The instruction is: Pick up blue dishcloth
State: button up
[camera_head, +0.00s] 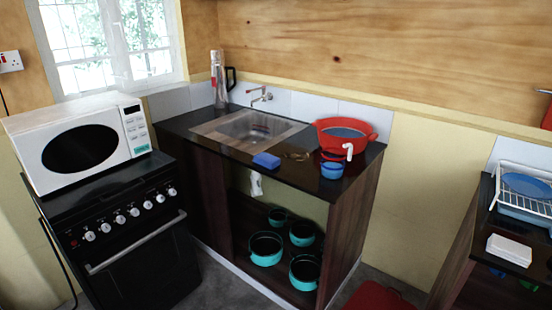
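A small blue folded item (266,160), which looks like the blue dishcloth, lies on the dark countertop (232,155). It sits near the front edge, in front of the sink (250,128). It looks flat and compact, and nothing covers it. At this size I cannot make out whether it is cloth or sponge. My gripper is not in this view, so its state does not show.
A red basin (328,129), a blue cup (332,170) and a brownish item (298,156) stand right of it. A tap (261,96) and flask (217,82) are behind. Teal pots (266,248) sit below. A stove (125,235) with microwave (85,143) stands left.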

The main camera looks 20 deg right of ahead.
aim_at(269, 161)
jog(key=k, duration=0.65)
jog(key=u, duration=0.25)
jog(key=i, duration=0.9)
jog(key=u, duration=0.6)
jog(key=i, duration=0.7)
jog(key=u, duration=0.2)
